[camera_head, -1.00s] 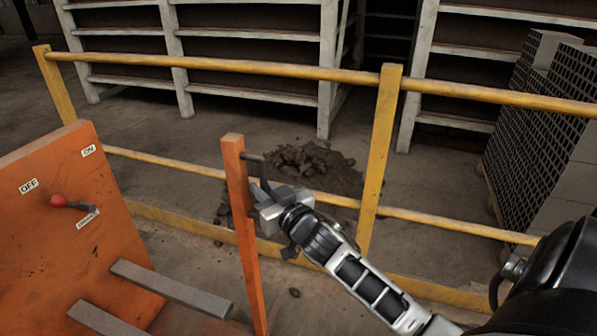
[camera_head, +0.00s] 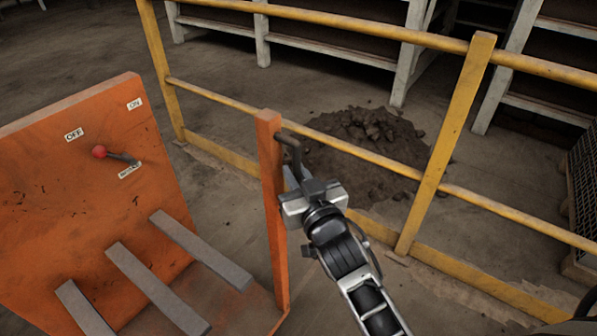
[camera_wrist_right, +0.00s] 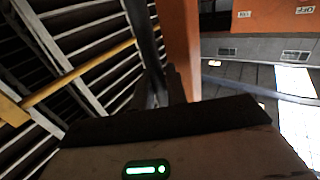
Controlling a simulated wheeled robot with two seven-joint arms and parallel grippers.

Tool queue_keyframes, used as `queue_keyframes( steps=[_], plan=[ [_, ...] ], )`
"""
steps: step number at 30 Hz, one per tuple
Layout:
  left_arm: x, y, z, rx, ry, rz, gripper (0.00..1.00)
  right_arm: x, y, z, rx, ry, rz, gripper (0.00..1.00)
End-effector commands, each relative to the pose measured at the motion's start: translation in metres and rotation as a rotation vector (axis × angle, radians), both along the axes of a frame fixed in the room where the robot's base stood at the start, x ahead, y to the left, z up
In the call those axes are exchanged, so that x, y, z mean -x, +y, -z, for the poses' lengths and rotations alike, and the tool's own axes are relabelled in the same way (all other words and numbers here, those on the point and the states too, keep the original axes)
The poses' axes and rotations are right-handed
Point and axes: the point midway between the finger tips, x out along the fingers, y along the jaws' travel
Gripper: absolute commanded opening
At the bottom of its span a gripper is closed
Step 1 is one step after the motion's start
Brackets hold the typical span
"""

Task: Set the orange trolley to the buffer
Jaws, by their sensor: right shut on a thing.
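The orange trolley (camera_head: 60,190) stands at the left in the head view, with a tall orange panel, grey bars (camera_head: 155,290) and an orange post (camera_head: 272,200) at its right side. A dark handle (camera_head: 291,150) sticks out from the top of the post. My right gripper (camera_head: 303,190) is shut on this handle, beside the post. In the right wrist view the dark handle (camera_wrist_right: 143,40) runs up from between the fingers, next to the orange post (camera_wrist_right: 182,40). The buffer cannot be made out. My left gripper is not in view.
A yellow railing (camera_head: 450,140) runs behind the trolley and my right arm, close to both. A heap of dark rubble (camera_head: 365,145) lies on the floor behind it. White shelves (camera_head: 410,45) stand further back.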

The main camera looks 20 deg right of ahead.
Motion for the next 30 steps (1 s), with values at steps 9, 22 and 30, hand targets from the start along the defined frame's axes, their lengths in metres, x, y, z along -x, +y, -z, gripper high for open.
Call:
queue_keyframes(
  steps=[9,22,30],
  plan=[
    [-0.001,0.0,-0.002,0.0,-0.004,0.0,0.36,0.0,0.0,0.0,0.0,-0.001,-0.001,0.32],
    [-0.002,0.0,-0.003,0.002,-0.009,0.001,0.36,-0.004,-0.005,0.0,0.002,-0.001,0.0,0.32],
    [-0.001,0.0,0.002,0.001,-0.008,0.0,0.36,-0.026,-0.044,0.0,0.009,-0.003,0.003,0.32]
  ],
)
